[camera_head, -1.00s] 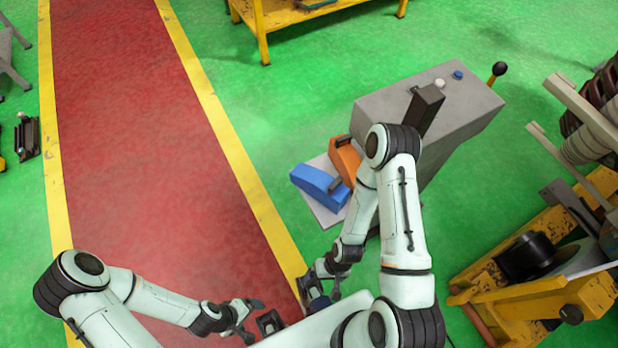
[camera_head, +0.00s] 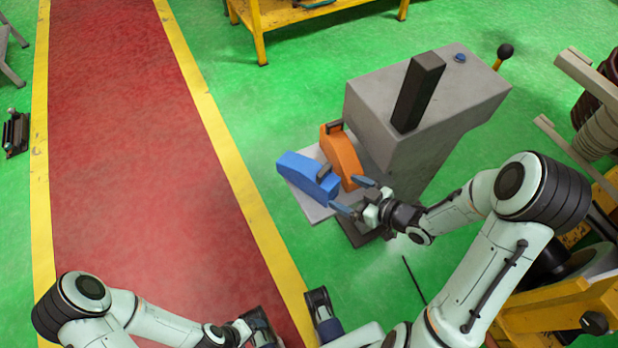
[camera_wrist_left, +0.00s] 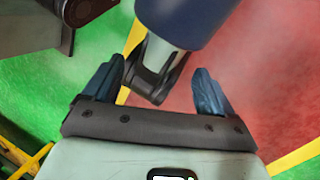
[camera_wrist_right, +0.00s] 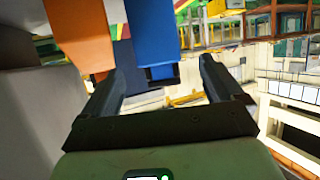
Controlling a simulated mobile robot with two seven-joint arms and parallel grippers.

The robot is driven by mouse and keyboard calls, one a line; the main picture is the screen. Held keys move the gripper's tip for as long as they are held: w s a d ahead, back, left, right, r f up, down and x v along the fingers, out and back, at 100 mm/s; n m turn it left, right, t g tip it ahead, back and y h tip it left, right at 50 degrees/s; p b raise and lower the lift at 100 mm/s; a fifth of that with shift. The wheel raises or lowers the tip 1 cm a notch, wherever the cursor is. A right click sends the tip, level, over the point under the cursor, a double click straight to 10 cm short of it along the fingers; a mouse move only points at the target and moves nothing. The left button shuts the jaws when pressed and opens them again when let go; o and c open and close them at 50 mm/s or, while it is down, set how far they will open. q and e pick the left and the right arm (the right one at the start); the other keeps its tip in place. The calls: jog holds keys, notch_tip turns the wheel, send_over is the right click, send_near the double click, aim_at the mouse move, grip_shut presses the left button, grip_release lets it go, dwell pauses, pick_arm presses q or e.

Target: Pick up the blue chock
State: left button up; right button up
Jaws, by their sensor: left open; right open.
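The blue chock (camera_head: 305,177) lies on a light grey plate (camera_head: 312,210) beside an orange chock (camera_head: 343,155). A small dark handle stands on its right end. My right gripper (camera_head: 347,194) is open and empty, with its fingers pointing toward the chock's right end. In the right wrist view the blue chock (camera_wrist_right: 152,28) is ahead, between the lines of the open fingers (camera_wrist_right: 163,68). I see no grip on it. My left gripper (camera_head: 262,326) is low at the bottom edge in the head view. In the left wrist view its fingers (camera_wrist_left: 155,88) are open and empty.
A grey machine (camera_head: 425,105) with a dark upright block stands right behind the chocks. The orange chock is close to the right gripper. A red walkway (camera_head: 140,180) with yellow borders lies left. A yellow frame (camera_head: 555,315) stands at lower right. Green floor is clear left of the plate.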

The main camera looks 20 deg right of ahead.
aim_at(335, 187)
jog(key=b+x, duration=0.1)
jog(key=x, duration=0.4)
jog(key=shift+f, duration=0.15)
jog(key=b+x, duration=0.1)
jog(key=x, duration=0.2)
jog(key=shift+w+f, duration=0.1)
jog(key=shift+w, duration=0.3)
jog(key=shift+w+a+f, duration=0.15)
jog(key=shift+w+a, duration=0.1)
jog(key=shift+w, duration=0.15)
pick_arm(q)
jog(key=shift+w+a+f+t, duration=0.2)
jog(key=shift+w+f, duration=0.25)
jog(key=shift+f, duration=0.15)
jog(key=shift+w+a+f+t, duration=0.1)
jog(key=shift+w+f+t, duration=0.1)
jog(key=shift+w+f, duration=0.35)
jog(key=shift+s, duration=0.15)
pick_arm(e)
jog(key=c, duration=1.2)
jog(key=shift+c, duration=0.4)
